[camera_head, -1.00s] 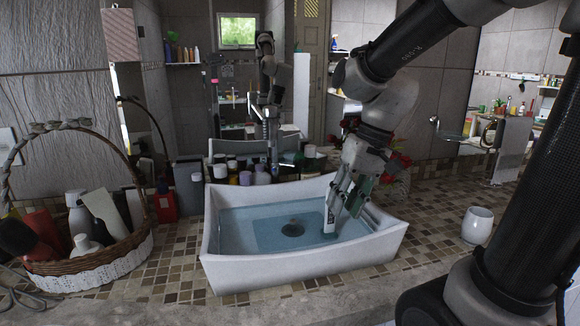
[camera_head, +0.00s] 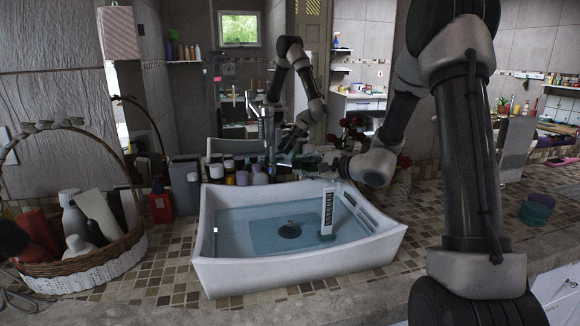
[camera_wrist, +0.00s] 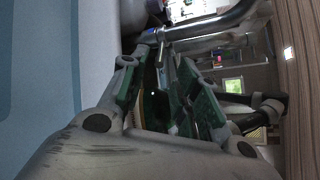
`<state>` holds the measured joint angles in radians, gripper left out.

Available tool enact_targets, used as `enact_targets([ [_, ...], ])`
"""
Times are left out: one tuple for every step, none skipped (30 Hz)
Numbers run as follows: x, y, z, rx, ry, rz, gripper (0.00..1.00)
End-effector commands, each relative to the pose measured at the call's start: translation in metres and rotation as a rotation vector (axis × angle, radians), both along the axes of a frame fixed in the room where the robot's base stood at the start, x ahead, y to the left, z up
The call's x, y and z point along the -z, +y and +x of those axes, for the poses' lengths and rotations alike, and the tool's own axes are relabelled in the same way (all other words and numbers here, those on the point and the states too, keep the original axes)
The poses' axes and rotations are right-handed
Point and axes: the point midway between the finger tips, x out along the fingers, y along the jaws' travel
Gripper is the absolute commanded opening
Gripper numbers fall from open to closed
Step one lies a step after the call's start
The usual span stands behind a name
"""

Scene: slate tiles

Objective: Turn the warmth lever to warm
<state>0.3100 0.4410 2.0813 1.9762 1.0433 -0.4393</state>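The chrome faucet (camera_head: 268,132) rises behind the white basin (camera_head: 300,277). In the wrist view its chrome spout (camera_wrist: 222,24) runs across the top, and a thin chrome piece (camera_wrist: 162,62), which looks like the lever, shows just beyond and between my fingertips. Its exact setting cannot be read. My gripper (camera_head: 308,163) is low at the back rim of the basin, right of the faucet. In the wrist view its green-padded fingers (camera_wrist: 157,72) stand apart with a gap between them. Contact with the lever cannot be made out.
A white upright strip with dark marks (camera_head: 328,212) stands in the basin's water. Small bottles (camera_head: 243,178) line the back left of the basin. A wicker basket of bottles (camera_head: 90,262) stands at left. Teal bowls (camera_head: 537,209) sit at right. A mirror is behind.

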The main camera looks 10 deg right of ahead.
Motion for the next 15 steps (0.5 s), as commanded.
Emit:
enact_targets([
  [0.002, 0.005, 0.005, -0.002, 0.000, 0.000, 0.31],
  [0.002, 0.008, 0.008, -0.002, 0.000, 0.000, 0.31],
  [0.004, 0.012, 0.013, -0.003, 0.000, -0.001, 0.31],
  [0.005, 0.015, 0.017, -0.004, 0.000, 0.000, 0.31],
  [0.006, 0.019, 0.022, -0.005, 0.000, 0.000, 0.31],
  [0.008, 0.022, 0.027, -0.005, 0.000, 0.000, 0.31],
  [0.008, 0.025, 0.031, -0.004, -0.001, -0.001, 0.31],
  [0.010, 0.029, 0.035, -0.004, 0.001, -0.001, 0.31],
  [0.011, 0.032, 0.039, -0.004, 0.001, -0.001, 0.31],
  [0.012, 0.034, 0.043, -0.005, 0.000, -0.001, 0.31],
  [0.012, 0.036, 0.046, -0.005, -0.001, -0.001, 0.31],
  [0.013, 0.039, 0.049, -0.005, 0.000, 0.000, 0.31],
  [0.014, 0.040, 0.051, -0.004, 0.001, -0.001, 0.31],
  [0.014, 0.041, 0.052, -0.004, 0.001, -0.001, 0.31],
  [0.015, 0.042, 0.054, -0.003, 0.000, -0.001, 0.31],
])
